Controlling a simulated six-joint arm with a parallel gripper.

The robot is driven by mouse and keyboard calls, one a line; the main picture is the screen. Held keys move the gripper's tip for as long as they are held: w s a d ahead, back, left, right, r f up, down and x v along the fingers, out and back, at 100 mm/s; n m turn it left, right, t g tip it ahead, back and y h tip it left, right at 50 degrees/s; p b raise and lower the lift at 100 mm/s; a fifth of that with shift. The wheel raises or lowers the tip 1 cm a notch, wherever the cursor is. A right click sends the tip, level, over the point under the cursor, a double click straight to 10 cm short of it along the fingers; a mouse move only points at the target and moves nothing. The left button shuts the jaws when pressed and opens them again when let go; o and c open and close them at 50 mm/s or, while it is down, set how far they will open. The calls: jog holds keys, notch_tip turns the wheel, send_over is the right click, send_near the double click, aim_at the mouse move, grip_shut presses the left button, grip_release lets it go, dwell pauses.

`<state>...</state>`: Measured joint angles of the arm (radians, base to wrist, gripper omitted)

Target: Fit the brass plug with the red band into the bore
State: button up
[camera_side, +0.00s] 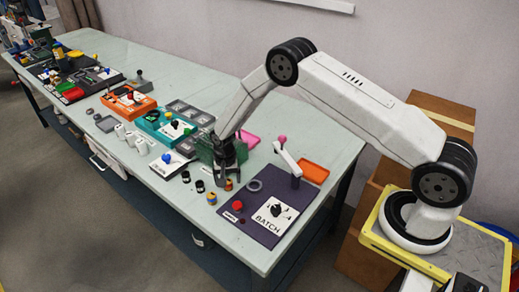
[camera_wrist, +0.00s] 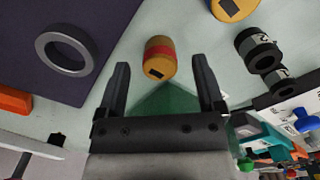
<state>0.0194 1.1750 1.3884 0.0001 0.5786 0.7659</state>
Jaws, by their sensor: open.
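The brass plug with the red band (camera_wrist: 160,58) stands on the pale table, a dark mark on its end, between and just beyond my fingertips in the wrist view. In the side view it shows small (camera_side: 228,184) below my gripper (camera_side: 228,164). My gripper (camera_wrist: 162,66) is open and empty, one finger on each side of the plug in the picture; I cannot tell the height gap. A grey ring (camera_wrist: 65,50) with an open centre, which may be the bore, lies on the purple mat, left of the plug. It also shows in the side view (camera_side: 254,185).
Another brass plug (camera_side: 211,198) and black cylinders (camera_side: 200,186) stand close by. A green block (camera_side: 205,151) is behind my gripper. An orange tray (camera_side: 313,172) lies beyond.

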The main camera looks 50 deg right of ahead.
jog(key=shift+f, duration=0.4)
grip_shut()
